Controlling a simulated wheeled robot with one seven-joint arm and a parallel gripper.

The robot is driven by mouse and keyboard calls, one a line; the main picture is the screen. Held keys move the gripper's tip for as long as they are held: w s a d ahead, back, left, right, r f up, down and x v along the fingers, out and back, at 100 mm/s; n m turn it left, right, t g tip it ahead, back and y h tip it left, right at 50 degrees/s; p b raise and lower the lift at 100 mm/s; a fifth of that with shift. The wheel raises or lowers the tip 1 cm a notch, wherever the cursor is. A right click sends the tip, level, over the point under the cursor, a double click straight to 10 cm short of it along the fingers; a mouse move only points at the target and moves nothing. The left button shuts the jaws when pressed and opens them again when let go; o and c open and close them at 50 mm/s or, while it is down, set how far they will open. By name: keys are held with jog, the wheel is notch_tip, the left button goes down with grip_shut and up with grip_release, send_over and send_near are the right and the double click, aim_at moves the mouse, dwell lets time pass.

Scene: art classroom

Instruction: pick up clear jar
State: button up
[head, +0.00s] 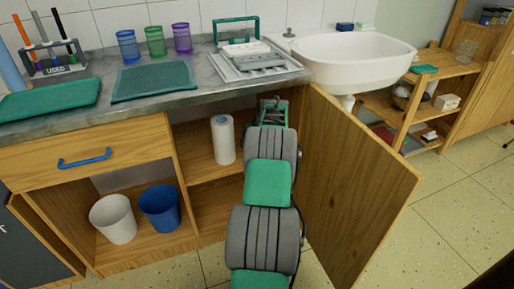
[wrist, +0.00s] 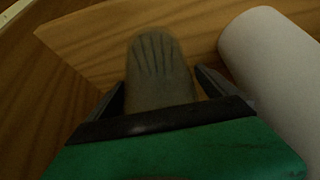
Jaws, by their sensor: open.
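My gripper (wrist: 160,78) is open inside the cupboard under the counter. In the wrist view a dull grey, rounded thing with fan-like ridges (wrist: 158,60) stands between its two dark fingers. The light is dim and I cannot tell for sure whether this is the clear jar. Its lower part is hidden behind my gripper's body. No firm contact by the fingers is visible. In the head view my gripper (head: 272,105) hides that spot. A clear, glass-like container (head: 465,52) stands on the wooden rack at the far right.
A white paper roll (head: 223,140) stands close left of my arm; the wrist view shows it at the right (wrist: 270,60). The open cupboard door (head: 355,190) is close on my arm's right. A white bin (head: 113,219) and blue bin (head: 160,208) stand lower left.

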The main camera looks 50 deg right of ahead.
jog(key=shift+c, duration=0.4)
jog(key=shift+r, duration=0.1)
jog(key=c, duration=1.5)
